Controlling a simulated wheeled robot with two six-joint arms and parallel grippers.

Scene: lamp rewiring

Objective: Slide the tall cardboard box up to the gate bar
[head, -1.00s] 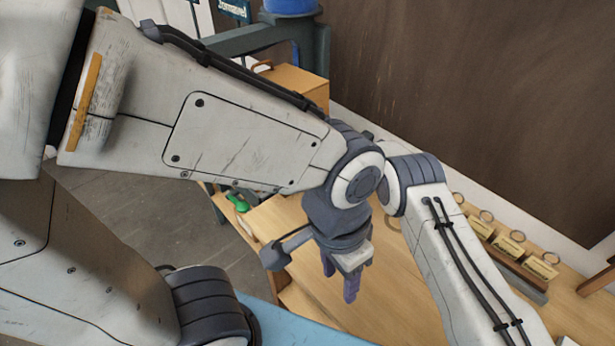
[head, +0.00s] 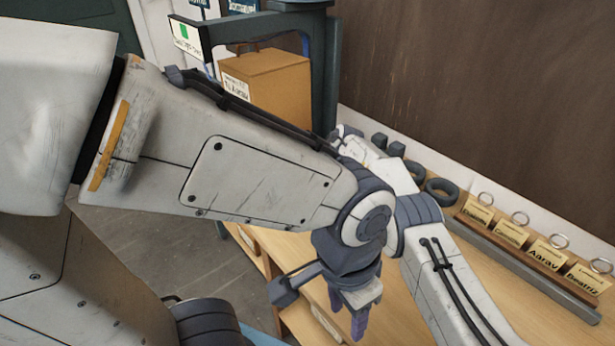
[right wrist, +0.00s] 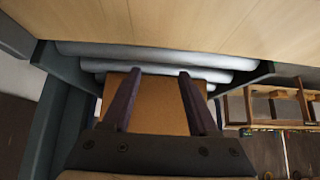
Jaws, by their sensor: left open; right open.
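The tall cardboard box (head: 275,92), with a white label on its side, stands upright within a dark teal frame in the head view. The frame's crossbar (head: 262,28) passes above and behind the box in the picture; I cannot tell whether this is the gate bar. In the right wrist view the box's brown face (right wrist: 160,110) fills the space between and beyond the fingers of my right gripper (right wrist: 159,74). These fingers are apart; whether they touch the box is unclear. My left gripper (head: 347,312) hangs open and empty over the wooden surface.
Grey rollers (right wrist: 150,66) lie by the box in the right wrist view, with a teal post (right wrist: 45,115) left and wooden shelving (right wrist: 275,105) right. A rail of name cards (head: 545,252) with rings and dark rings (head: 440,190) line the wall. My left arm hides part of the frame.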

